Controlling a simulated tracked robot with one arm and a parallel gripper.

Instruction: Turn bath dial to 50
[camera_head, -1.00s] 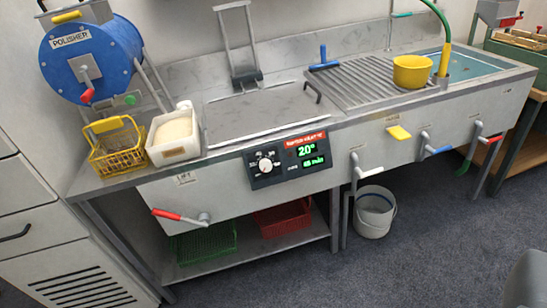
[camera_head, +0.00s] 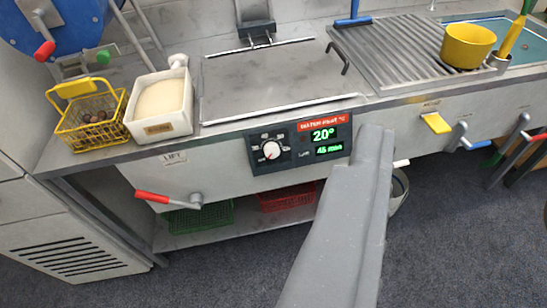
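The bath dial (camera_head: 271,150) is a round white knob with a small red mark, on the black control panel (camera_head: 289,165) on the front of the steel bath. The green display (camera_head: 324,134) reads 20°, with what looks like 45 min below it. A long grey part of my arm, apparently my gripper (camera_head: 376,138), reaches up from the bottom of the picture. Separate fingertips do not show. The dial is uncovered.
A red-handled lever (camera_head: 155,196) is on the front, below left of the panel. A yellow basket (camera_head: 92,130) of chestnuts and a white tub (camera_head: 160,125) stand on the left ledge. A yellow bowl (camera_head: 466,47) sits on the ridged drainer (camera_head: 390,50). Green and red crates are below.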

